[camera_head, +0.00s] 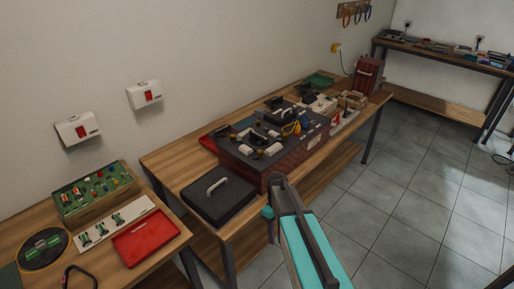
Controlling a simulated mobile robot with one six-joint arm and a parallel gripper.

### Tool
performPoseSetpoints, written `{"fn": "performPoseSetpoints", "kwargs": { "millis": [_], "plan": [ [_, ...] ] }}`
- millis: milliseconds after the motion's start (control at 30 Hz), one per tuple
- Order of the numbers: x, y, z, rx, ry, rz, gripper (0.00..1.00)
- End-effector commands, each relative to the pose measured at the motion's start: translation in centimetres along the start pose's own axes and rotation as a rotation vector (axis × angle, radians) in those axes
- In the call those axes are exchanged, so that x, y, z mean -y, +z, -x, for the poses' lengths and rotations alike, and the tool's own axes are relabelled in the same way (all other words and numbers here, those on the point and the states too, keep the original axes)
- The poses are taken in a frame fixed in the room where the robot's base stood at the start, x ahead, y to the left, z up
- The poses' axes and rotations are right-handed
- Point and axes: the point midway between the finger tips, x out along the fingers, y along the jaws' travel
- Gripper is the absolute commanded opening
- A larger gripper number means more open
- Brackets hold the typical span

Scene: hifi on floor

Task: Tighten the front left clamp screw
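A large dark red case (298,153) stands on the middle workbench, with several black and white handles and small brass-coloured knobs on its top. The front left clamp screw cannot be picked out at this size. My arm, in teal and dark grey, reaches up from the bottom edge in front of the bench, its upper end just below the case's near side. A small teal part of it shows at its left. No gripper fingers can be made out, and nothing is seen touching the case.
A black case with a pale handle (217,196) lies left of the red case on the workbench (165,160). The left bench holds a green board (95,190), a red tray (146,237) and a round black disc (42,249). Open tiled floor (420,190) lies to the right.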

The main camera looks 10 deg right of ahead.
Motion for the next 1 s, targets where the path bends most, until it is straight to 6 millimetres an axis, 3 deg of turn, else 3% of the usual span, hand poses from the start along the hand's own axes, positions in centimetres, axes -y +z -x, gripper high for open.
{"fn": "performPoseSetpoints", "kwargs": {
  "millis": [33,300,667,833,1000],
  "plan": [
    [-0.8,-1.1,2.2,-0.013,0.008,0.025,0.39],
    [-3.5,-4.4,12.2,-0.057,0.041,0.17,0.39],
    [-6.0,-7.1,26.8,-0.107,0.096,0.364,0.39],
    [-5.9,-8.2,34.0,-0.129,0.137,0.479,0.39],
    [-4.2,-9.8,40.5,-0.149,0.194,0.619,0.39]
  ]
}}
